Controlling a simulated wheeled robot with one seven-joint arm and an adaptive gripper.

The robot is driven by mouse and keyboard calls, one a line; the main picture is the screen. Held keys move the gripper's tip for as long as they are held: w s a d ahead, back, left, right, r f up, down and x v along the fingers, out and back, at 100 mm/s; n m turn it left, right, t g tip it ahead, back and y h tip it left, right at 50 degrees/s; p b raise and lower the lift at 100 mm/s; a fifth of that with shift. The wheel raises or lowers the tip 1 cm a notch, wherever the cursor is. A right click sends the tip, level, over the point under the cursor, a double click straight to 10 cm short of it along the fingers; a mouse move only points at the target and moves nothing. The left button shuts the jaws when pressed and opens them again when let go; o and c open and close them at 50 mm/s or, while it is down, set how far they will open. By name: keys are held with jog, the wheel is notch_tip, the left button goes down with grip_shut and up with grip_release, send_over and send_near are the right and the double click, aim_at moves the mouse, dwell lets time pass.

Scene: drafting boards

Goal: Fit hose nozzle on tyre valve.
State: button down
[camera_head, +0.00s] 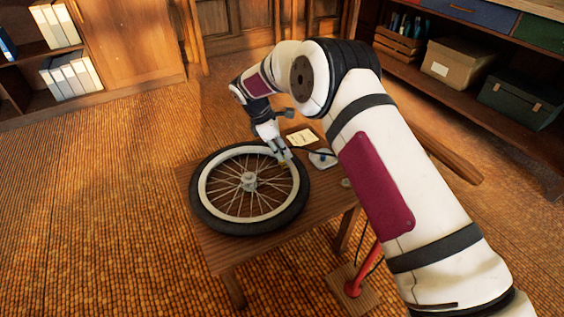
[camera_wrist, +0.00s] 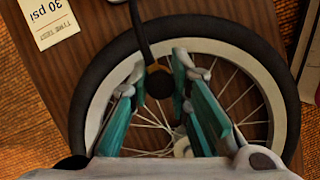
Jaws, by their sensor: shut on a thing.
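A spoked wheel with a dark tyre (camera_head: 213,213) and pale rim lies flat on a wooden table (camera_head: 222,254); the tyre also fills much of the wrist view (camera_wrist: 90,85). My gripper (camera_head: 283,153) is over the wheel's far right rim, pointing down. In the wrist view its teal-padded fingers (camera_wrist: 158,76) are closed around the dark hose nozzle (camera_wrist: 158,88), which has a brass-coloured band. The black hose (camera_wrist: 140,25) runs from the nozzle across the tyre. I cannot make out the tyre valve, nor tell whether the nozzle touches it.
A paper card (camera_head: 302,137) reading "30 psi" lies on the table behind the wheel, near a small pale device (camera_head: 323,160). A red pump (camera_head: 364,266) stands on the floor at the table's right. Shelves with boxes (camera_head: 455,62) stand at the back right. The floor at left is clear.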

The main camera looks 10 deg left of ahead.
jog(key=shift+f, duration=0.7)
jog(key=c, duration=1.4)
grip_release()
